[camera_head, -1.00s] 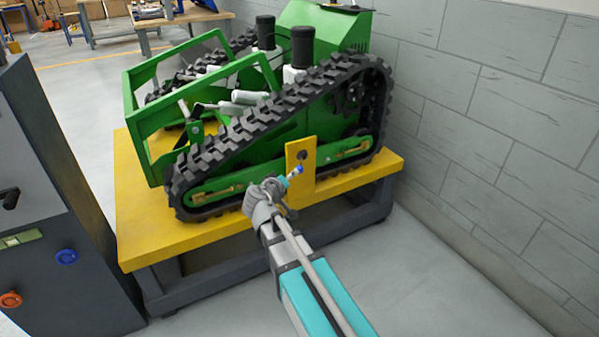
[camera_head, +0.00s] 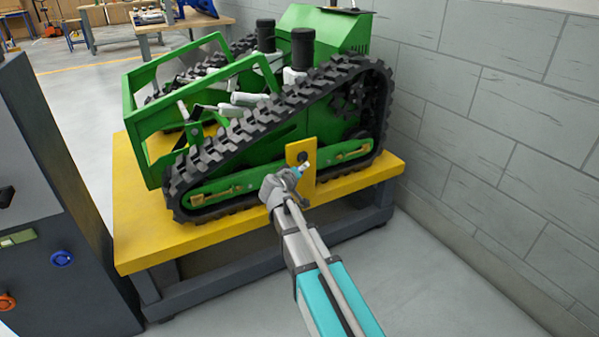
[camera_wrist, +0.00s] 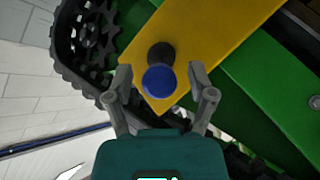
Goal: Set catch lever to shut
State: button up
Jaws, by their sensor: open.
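The catch lever shows in the wrist view as a dark stem with a round blue end (camera_wrist: 159,81). It stands out from a yellow plate (camera_wrist: 205,45), seen in the head view on the side of the green tracked carrier (camera_head: 298,150). My gripper (camera_wrist: 157,75) is open in the wrist view, with one finger on each side of the blue end. Gaps show between the fingers and the blue end. In the head view my gripper (camera_head: 300,172) is in front of the plate and hides part of it. I cannot tell the lever's set position.
The carrier stands on a yellow-topped bench (camera_head: 140,240). A block wall (camera_head: 500,130) rises close on the right. A dark cabinet (camera_head: 60,220) with coloured knobs stands at the left. Bare floor (camera_head: 440,280) lies in front of the bench.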

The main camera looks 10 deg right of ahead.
grip_shut()
jog(key=shift+a, duration=0.1)
dwell(0.4)
